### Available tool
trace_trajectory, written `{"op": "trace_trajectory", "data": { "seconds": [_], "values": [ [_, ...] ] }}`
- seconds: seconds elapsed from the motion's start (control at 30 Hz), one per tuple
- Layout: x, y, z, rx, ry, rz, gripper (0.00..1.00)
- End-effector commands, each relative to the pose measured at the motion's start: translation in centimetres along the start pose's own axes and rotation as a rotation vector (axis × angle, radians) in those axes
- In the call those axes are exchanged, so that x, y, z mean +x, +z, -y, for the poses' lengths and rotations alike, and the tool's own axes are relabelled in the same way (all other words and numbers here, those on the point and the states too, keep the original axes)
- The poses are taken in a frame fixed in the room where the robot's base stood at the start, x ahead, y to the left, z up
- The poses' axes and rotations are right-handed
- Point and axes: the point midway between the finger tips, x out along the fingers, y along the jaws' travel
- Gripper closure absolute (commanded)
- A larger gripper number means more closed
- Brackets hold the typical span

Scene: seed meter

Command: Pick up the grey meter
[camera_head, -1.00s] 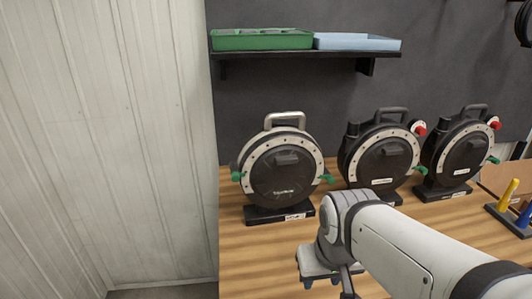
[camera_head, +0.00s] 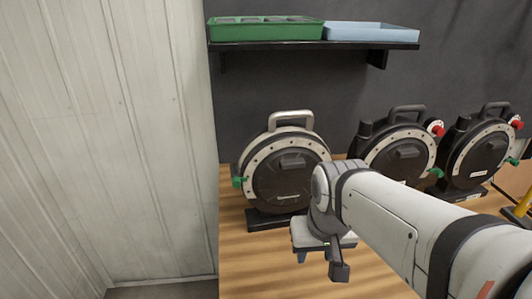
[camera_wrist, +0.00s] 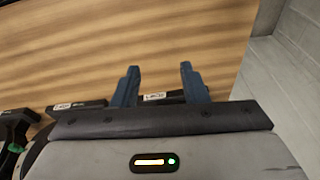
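The grey meter (camera_head: 287,172) is the leftmost of the round meters, with a silver-grey handle, a pale ring around a dark face and a green knob at its left. It stands upright on a black base on the wooden table. My arm hides part of its lower right side. My gripper (camera_head: 318,257) hangs in front of it, apart from the handle. In the wrist view my gripper (camera_wrist: 158,84) has its two blue fingers apart with nothing between them.
Two black-handled meters (camera_head: 397,152) (camera_head: 478,155) with red knobs stand to the right on the wooden table (camera_head: 245,265). A shelf (camera_head: 300,50) above holds a green tray (camera_head: 266,30) and a blue tray (camera_head: 372,32). A pale panelled wall (camera_head: 100,150) is at the left.

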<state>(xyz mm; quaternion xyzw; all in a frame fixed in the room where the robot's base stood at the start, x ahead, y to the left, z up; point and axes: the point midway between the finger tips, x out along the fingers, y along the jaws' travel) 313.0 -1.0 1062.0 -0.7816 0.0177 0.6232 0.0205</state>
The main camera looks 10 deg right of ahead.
Motion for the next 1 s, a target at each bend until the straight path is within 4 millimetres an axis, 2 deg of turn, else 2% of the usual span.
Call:
{"op": "trace_trajectory", "data": {
  "seconds": [0.17,0.3,0.5,0.6,0.7,0.8,1.0],
  "values": [
    [-5.0,-7.3,0.4,0.239,0.004,0.036,0.6],
    [-9.2,-14.4,0.9,0.518,0.024,0.081,0.6],
    [-13.6,-23.6,1.6,0.916,0.072,0.132,0.6],
    [-15.0,-27.2,1.9,1.094,0.101,0.151,0.6],
    [-16.0,-29.9,2.1,1.24,0.129,0.164,0.6],
    [-16.6,-31.7,2.3,1.348,0.15,0.171,0.6],
    [-16.5,-33.0,2.4,1.446,0.171,0.176,0.6]
  ]
}}
